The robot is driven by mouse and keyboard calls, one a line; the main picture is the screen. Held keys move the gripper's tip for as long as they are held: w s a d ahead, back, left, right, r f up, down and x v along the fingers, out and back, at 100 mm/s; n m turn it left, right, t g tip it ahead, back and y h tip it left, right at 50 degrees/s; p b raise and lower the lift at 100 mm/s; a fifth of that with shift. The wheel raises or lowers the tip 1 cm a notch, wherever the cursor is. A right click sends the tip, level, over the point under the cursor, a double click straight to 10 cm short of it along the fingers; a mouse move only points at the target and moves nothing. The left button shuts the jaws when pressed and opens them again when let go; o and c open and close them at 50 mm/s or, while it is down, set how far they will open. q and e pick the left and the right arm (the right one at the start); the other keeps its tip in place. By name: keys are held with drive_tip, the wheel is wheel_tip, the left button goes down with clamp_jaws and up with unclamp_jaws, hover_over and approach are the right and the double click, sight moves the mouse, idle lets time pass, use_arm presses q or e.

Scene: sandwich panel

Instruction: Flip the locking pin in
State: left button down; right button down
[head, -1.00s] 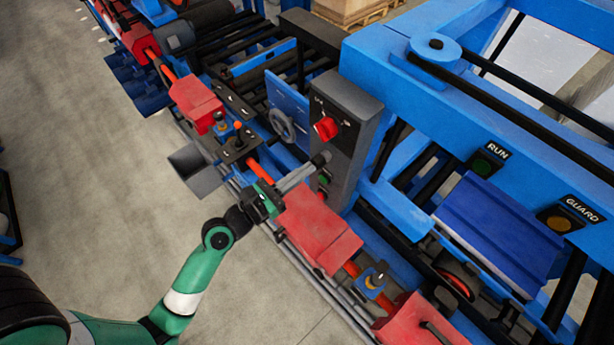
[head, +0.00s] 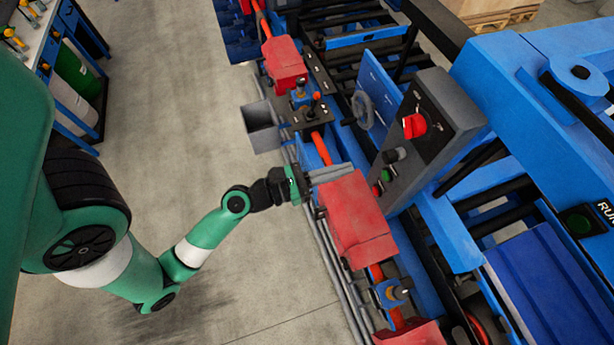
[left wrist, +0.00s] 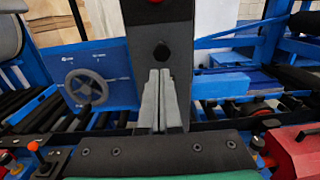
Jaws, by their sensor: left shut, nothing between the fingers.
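My left gripper (head: 347,171) is shut and empty, above the red block (head: 358,220) of the rail and left of the grey control box (head: 445,110). In the left wrist view its two fingers (left wrist: 160,75) lie together in front of the box. I cannot tell for certain which part is the locking pin. A small pin on a blue base (head: 394,292) sits on the rail below the red block. Another upright pin (head: 300,89) and an orange-topped lever (head: 315,101) stand by a black plate above. The gripper touches none of these. My right gripper is not in view.
The control box carries a red rotary switch (head: 413,127), a dark knob (head: 395,155) and a green button (head: 386,175). A handwheel (head: 362,109) stands behind the rail. The blue machine frame (head: 520,80) fills the right. Open floor (head: 250,290) lies at lower left.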

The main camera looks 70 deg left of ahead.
use_arm(q)
drive_tip(key=s+b, duration=0.1)
drive_tip(key=s, duration=0.5)
drive_tip(key=shift+s+b, duration=0.25)
drive_tip(key=shift+b, duration=0.05)
drive_tip(key=shift+d, duration=0.1)
